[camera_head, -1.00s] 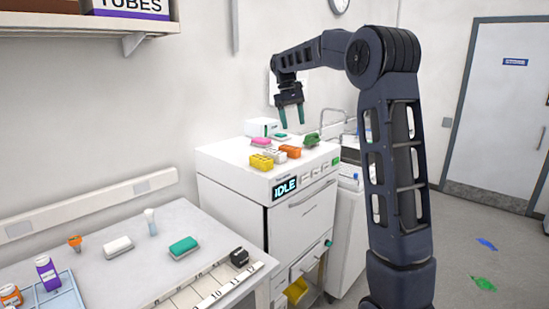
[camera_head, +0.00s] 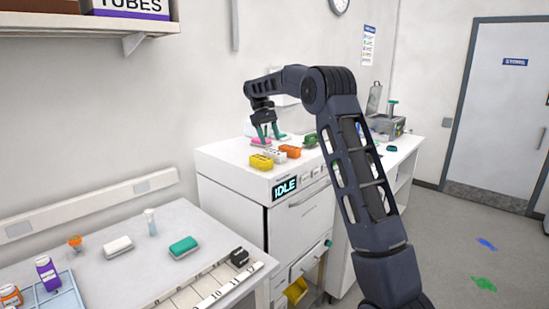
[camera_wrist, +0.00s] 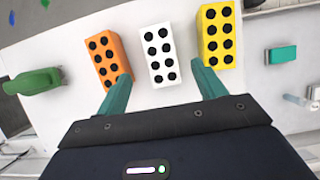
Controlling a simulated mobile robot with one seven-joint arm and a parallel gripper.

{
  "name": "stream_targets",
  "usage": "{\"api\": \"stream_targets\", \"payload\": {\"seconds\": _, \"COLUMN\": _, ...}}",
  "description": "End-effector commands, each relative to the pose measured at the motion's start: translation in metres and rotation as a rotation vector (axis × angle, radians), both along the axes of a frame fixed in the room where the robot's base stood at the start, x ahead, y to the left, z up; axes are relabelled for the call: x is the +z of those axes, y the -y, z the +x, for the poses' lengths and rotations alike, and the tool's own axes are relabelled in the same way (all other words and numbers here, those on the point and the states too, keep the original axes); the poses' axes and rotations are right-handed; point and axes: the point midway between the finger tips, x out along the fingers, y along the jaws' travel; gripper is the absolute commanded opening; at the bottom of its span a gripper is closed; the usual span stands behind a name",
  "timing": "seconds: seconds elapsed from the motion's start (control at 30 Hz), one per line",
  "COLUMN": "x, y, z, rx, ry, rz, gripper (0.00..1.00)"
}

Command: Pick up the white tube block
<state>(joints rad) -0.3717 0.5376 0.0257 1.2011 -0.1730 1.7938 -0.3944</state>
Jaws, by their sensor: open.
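The white tube block (camera_head: 273,156) lies on top of the white machine, between the yellow block (camera_head: 261,162) and the orange block (camera_head: 290,151). In the wrist view the white block (camera_wrist: 159,54) has two rows of dark holes and sits ahead of my gripper (camera_wrist: 160,88), roughly centred between the fingertips. My gripper (camera_head: 268,139) is open and empty, with green fingers pointing down just behind the blocks. The left fingertip is near the orange block (camera_wrist: 108,59) and the right one near the yellow block (camera_wrist: 215,35) in the wrist view.
The machine (camera_head: 235,160) shows IDLE on its front. A pink item (camera_head: 259,142) and a green item (camera_head: 310,139) lie near the blocks. The bench at left holds a white eraser-like item (camera_head: 118,246), a green one (camera_head: 183,247) and a dark block (camera_head: 239,257).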

Motion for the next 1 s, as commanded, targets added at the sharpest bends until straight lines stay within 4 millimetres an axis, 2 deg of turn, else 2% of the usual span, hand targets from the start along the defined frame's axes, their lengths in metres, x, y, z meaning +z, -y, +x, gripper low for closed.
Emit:
{"api": "stream_targets", "payload": {"seconds": 0.1, "x": -0.012, "y": 0.004, "z": -0.004, "rx": 0.0, "ry": -0.001, "rz": -0.001, "gripper": 0.7}}
{"api": "stream_targets", "payload": {"seconds": 0.33, "x": -0.025, "y": 0.008, "z": -0.009, "rx": -0.001, "ry": 0.0, "rz": -0.001, "gripper": 0.7}}
{"api": "stream_targets", "payload": {"seconds": 0.63, "x": -0.059, "y": 0.019, "z": -0.02, "rx": -0.001, "ry": 0.0, "rz": -0.001, "gripper": 0.7}}
{"api": "stream_targets", "payload": {"seconds": 1.0, "x": -0.065, "y": 0.02, "z": -0.022, "rx": -0.001, "ry": 0.001, "rz": 0.0, "gripper": 0.7}}
